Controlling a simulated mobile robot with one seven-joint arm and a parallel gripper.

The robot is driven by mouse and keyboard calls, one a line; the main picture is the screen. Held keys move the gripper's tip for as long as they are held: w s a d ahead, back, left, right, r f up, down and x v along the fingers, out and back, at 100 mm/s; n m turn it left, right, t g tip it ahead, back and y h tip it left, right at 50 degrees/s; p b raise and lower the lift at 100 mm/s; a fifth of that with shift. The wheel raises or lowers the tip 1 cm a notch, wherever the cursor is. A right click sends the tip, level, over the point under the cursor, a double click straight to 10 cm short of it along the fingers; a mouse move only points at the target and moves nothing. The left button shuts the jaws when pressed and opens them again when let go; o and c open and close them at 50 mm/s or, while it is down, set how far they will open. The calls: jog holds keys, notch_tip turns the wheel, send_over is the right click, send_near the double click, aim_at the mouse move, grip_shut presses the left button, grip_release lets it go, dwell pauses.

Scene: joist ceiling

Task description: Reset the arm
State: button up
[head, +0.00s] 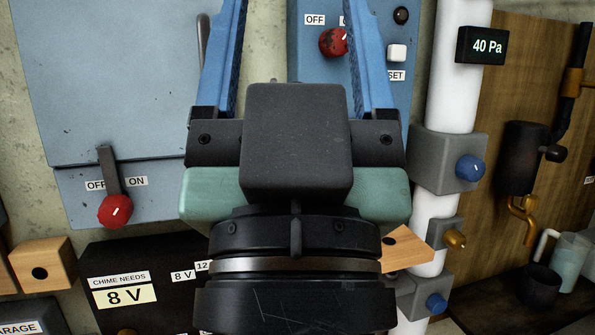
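I cannot tell how far the fingers are from the wall.
A large blue-grey cabinet (100,75) with a red-knobbed lever (115,210) is at left. A blue panel with a red knob (333,42) is behind the fingers. A white pipe (455,90) with valves and a 40 Pa display (482,45) stands right. Below are a chime box (125,285) and wooden blocks (42,265).

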notch_tip(320, 180, up, 32)
jog(key=p, duration=3.2)
jog(key=shift+s+r, duration=0.15)
jog(key=shift+s, duration=0.05)
